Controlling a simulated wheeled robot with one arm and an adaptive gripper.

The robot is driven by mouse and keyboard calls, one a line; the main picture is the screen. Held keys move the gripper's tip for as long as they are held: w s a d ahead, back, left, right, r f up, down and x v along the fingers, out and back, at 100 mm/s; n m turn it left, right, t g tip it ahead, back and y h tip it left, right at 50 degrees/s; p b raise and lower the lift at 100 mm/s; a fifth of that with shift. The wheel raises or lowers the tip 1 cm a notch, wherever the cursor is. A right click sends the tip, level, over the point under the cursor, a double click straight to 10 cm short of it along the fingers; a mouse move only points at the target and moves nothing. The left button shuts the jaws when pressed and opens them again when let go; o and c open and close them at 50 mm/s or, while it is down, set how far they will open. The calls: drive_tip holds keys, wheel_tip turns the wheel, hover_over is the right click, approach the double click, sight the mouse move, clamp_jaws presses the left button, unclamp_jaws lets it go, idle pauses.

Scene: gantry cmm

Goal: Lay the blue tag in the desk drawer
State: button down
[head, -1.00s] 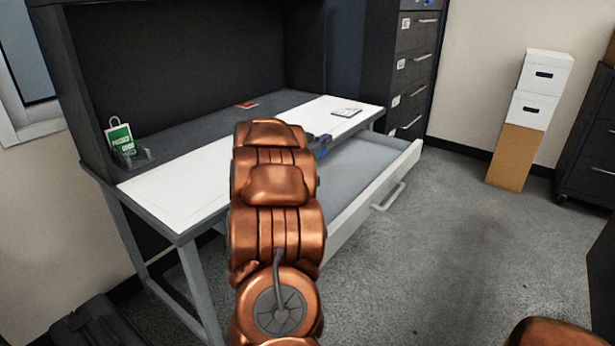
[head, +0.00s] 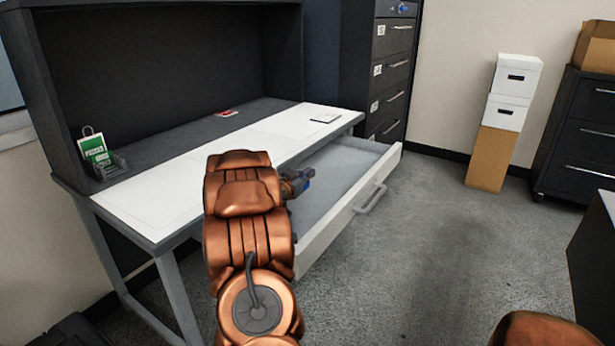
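The desk drawer (head: 346,205) is pulled out from under the right part of the desk, and its grey inside looks empty where I can see it. My gripper (head: 299,183) is small and dark, partly hidden behind my copper arm, over the left part of the open drawer. A small blue piece, the blue tag (head: 306,185), shows at its end and appears held there. The fingertips are too small to make out clearly. I cannot tell how high the tag is above the drawer floor.
The white desk top (head: 160,190) lies left of the drawer, with a green bag (head: 93,150), a red item (head: 227,113) and a notepad (head: 325,118). A dark filing cabinet (head: 385,75) stands behind.

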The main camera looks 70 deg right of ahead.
drive_tip(key=shift+f, duration=0.55)
drive_tip(key=c, duration=1.3)
unclamp_jaws()
drive_tip(key=shift+r, duration=0.1)
drive_tip(key=shift+r, duration=0.35)
drive_tip(key=shift+w+a+r, duration=0.1)
drive_tip(key=shift+a+r, duration=0.1)
drive_tip(key=shift+r, duration=0.05)
drive_tip(key=p+v, duration=0.1)
drive_tip(key=v, duration=1)
drive_tip(key=shift+a, duration=0.35)
